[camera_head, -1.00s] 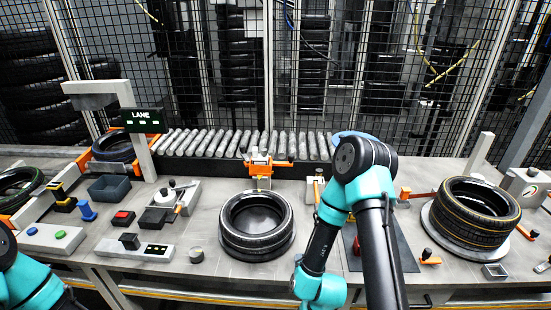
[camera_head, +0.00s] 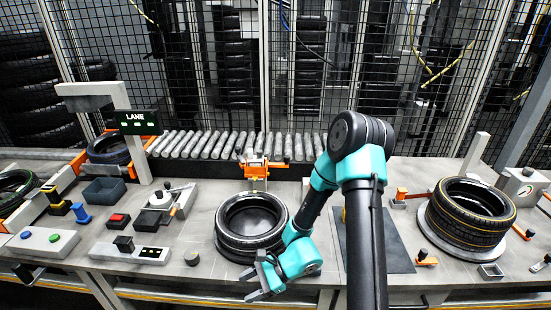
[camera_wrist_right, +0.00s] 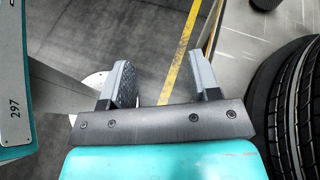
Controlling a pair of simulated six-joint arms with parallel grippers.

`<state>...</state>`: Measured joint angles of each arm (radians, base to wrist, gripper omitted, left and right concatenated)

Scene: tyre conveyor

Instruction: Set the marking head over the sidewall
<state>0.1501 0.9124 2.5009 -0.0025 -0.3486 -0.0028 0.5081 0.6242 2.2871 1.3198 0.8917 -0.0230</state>
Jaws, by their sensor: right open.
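A black tyre (camera_head: 226,235) lies flat in the middle of the bench, its upper sidewall facing up. An orange marking head (camera_head: 257,167) stands just behind this tyre, apparently not over its sidewall. My right gripper (camera_head: 258,279) is low at the bench's front edge, in front of the tyre. In the right wrist view my right gripper (camera_wrist_right: 162,85) is open, with nothing between its fingers. The floor shows beneath them, and a tyre (camera_wrist_right: 303,110) shows at the right edge. I cannot make out my left gripper.
A roller conveyor (camera_head: 225,146) runs along the back, before a mesh fence. A second tyre (camera_head: 466,230) sits on a round plate at right, near a dark mat (camera_head: 395,250).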

